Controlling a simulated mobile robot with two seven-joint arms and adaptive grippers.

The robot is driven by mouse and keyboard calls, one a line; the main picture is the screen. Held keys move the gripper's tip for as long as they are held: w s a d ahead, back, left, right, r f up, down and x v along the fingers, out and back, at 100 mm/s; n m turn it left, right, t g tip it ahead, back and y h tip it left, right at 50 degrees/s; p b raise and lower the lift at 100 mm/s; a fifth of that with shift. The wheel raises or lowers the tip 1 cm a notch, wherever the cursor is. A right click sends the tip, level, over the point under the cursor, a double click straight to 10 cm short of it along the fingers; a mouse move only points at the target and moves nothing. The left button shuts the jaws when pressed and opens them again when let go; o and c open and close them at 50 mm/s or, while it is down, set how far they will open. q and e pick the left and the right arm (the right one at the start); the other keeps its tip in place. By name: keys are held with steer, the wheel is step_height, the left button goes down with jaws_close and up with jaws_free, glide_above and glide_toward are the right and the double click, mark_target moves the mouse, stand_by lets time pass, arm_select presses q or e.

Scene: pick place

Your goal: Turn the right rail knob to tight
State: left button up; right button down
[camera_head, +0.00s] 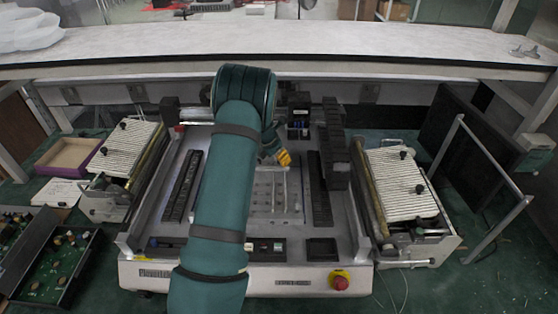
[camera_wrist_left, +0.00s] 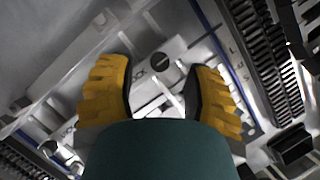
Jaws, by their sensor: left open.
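My left arm reaches over the middle of the machine (camera_head: 207,256) in the head view. Its gripper (camera_head: 284,158) shows only as yellow fingers past the arm, above the machine's centre. In the left wrist view the gripper (camera_wrist_left: 160,68) is open, its two yellow fingers apart with dark inner pads. In the head view the arm and gripper hide this spot.
Dark ribbed strips (camera_head: 184,186) flank the centre, with a taller dark block row (camera_head: 335,150) at right. A red button (camera_head: 340,282) sits at the front. Ribbed feeder trays (camera_head: 398,186) stand either side. A circuit-board bin (camera_head: 58,268) is at lower left.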

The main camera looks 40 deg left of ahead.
arm_select(q)
steer(key=shift+x, duration=1.1)
jaws_close()
